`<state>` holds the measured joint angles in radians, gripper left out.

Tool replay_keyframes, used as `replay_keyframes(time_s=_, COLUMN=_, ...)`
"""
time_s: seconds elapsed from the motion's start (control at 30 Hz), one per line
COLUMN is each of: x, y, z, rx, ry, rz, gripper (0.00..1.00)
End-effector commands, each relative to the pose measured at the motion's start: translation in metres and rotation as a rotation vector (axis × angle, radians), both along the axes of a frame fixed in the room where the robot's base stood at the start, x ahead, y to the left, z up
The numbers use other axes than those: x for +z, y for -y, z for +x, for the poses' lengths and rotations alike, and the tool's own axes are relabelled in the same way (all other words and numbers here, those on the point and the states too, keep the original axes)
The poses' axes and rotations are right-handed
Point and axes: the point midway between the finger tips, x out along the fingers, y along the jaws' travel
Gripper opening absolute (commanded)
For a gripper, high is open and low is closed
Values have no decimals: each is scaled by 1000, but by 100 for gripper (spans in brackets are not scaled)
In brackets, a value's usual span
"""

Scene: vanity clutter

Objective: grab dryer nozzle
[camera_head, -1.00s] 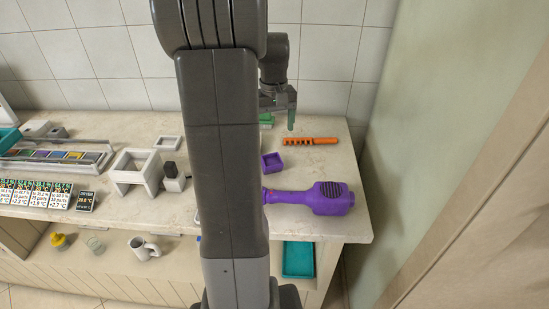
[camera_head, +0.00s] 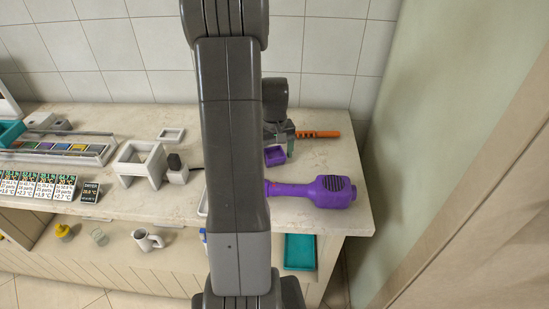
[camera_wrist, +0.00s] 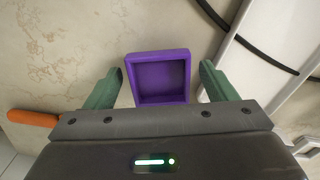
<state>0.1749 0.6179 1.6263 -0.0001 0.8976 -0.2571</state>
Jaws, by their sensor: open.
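The dryer nozzle, which I take to be the small purple open-topped square piece (camera_head: 275,156), lies on the countertop (camera_head: 315,160) behind the purple hair dryer (camera_head: 325,191). It also shows in the wrist view (camera_wrist: 160,79), with its hollow side facing the camera. My gripper (camera_wrist: 162,72) is open, with one green finger on each side of the nozzle in that view. Gaps show between both fingers and the nozzle walls. Part of the nozzle's near edge is close to the gripper body. In the head view, my arm hides part of the gripper.
An orange comb (camera_head: 318,134) lies behind the nozzle and shows at left in the wrist view (camera_wrist: 32,118). A white stand (camera_head: 146,160) and a dark-topped bottle (camera_head: 176,169) are left of my arm. A teal tray (camera_head: 300,252) sits on the lower shelf.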

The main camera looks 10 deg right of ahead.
Motion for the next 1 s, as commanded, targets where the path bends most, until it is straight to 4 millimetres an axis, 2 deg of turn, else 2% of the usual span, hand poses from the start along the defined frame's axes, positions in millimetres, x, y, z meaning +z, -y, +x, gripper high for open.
replay_keyframes(time_s=0.17, x=0, y=0, z=0, rx=0, ry=0, rz=0, gripper=78)
replay_keyframes(time_s=0.4, x=0, y=0, z=0, rx=0, ry=0, rz=0, gripper=31)
replay_keyframes(time_s=0.73, x=6, y=0, z=1, rx=0, ry=3, rz=-1, gripper=30)
replay_keyframes(time_s=0.87, x=25, y=0, z=1, rx=0, ry=6, rz=-2, gripper=30)
replay_keyframes(time_s=1.0, x=54, y=0, z=1, rx=0, ry=6, rz=-2, gripper=30)
